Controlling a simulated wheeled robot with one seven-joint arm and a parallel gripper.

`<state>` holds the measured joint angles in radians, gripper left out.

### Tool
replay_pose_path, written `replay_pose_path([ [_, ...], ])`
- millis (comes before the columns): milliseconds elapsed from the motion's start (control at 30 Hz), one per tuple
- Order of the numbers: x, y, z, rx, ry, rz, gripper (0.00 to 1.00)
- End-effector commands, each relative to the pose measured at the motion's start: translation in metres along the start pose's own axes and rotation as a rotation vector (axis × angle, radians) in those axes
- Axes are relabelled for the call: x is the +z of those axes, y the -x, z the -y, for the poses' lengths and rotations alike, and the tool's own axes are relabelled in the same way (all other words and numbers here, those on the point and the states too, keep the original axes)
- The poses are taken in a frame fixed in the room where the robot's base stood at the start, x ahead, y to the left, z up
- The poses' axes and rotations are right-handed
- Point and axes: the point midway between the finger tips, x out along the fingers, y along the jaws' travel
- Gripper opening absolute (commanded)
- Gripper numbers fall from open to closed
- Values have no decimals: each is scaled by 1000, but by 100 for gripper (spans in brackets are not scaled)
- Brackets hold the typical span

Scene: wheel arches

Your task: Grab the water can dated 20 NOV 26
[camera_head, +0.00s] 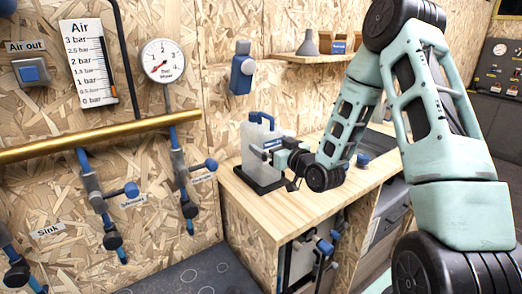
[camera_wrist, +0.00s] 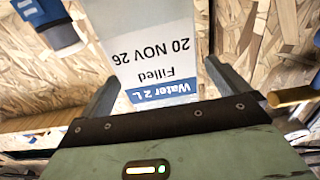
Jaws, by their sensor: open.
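The water can (camera_head: 252,133) is a pale translucent canister with a blue cap, upright on the wooden counter. In the wrist view the can's label (camera_wrist: 158,45) shows upside down and reads "Water 2 L, Filled, 20 NOV 26". My gripper (camera_head: 268,152) is at the can's front side in the head view. In the wrist view my gripper (camera_wrist: 165,85) is open, with one finger on each side of the label. I cannot tell whether the fingers touch the can. My gripper hides part of the can in the head view.
A black base (camera_head: 256,183) lies under the can on the counter (camera_head: 300,203). A blue wall fitting (camera_head: 242,70) hangs above the can. A shelf (camera_head: 305,59) holds a grey funnel (camera_head: 308,43). A brass pipe (camera_head: 100,137) and valves are at left.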

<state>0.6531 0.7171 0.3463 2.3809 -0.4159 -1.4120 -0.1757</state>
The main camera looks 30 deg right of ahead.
Motion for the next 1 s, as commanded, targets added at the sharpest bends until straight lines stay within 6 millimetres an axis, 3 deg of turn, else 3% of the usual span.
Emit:
replay_pose_path([
  [300,-3,-43,-1,0,0,0,100],
  [600,-1,-48,0,0,0,1,100],
  [800,-1,-48,0,0,0,0,50],
  [1000,-2,-48,-1,0,0,-1,50],
])
